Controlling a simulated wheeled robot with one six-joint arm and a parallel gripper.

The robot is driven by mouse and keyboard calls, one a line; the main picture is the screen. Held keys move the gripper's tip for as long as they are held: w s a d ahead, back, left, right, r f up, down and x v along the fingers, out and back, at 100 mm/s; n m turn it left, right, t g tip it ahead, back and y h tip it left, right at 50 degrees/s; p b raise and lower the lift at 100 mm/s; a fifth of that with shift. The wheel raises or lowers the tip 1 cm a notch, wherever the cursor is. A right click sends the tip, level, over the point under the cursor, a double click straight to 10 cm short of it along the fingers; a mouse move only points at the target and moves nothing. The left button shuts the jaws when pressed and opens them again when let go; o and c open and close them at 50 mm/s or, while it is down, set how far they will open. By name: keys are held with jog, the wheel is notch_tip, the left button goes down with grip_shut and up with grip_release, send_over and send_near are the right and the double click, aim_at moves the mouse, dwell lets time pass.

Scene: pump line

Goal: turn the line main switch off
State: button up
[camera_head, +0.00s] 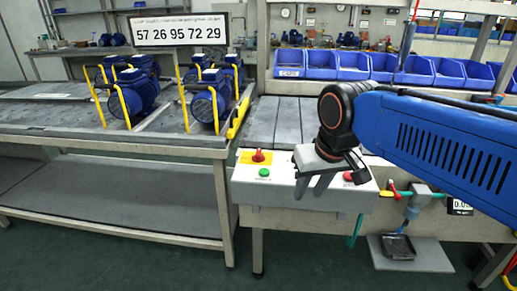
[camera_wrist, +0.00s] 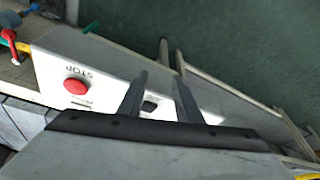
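The switch, a red knob (camera_head: 258,156) on a yellow plate, sits at the left end of the white control box in the head view. Its setting is too small to tell, and I cannot make it out in the wrist view. My gripper (camera_head: 310,196) hangs over the middle of the box, to the right of the knob and apart from it. The wrist view shows its two fingers (camera_wrist: 160,76) spread with nothing held between them. A small dark part (camera_wrist: 150,104) of the box face shows between the fingers.
A green button (camera_head: 264,173) sits below the knob. A red STOP button (camera_wrist: 77,87) sits at the box's other end. Blue pumps (camera_head: 137,92) stand on the left bench. Blue bins (camera_head: 322,66) line the back. A red-handled valve (camera_head: 394,190) is at right.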

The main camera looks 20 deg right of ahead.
jog(key=w+a+r+m+g, duration=0.2)
jog(key=w+r, duration=0.8)
jog(key=r, duration=0.1)
notch_tip(320, 180, up, 8)
jog(key=m+g, duration=0.2)
send_over(258, 152)
notch_tip(258, 152, down, 18)
jog(key=shift+w+d+r, duration=0.1)
jog(key=shift+r, duration=0.1)
jog(key=shift+c, duration=0.7)
grip_shut()
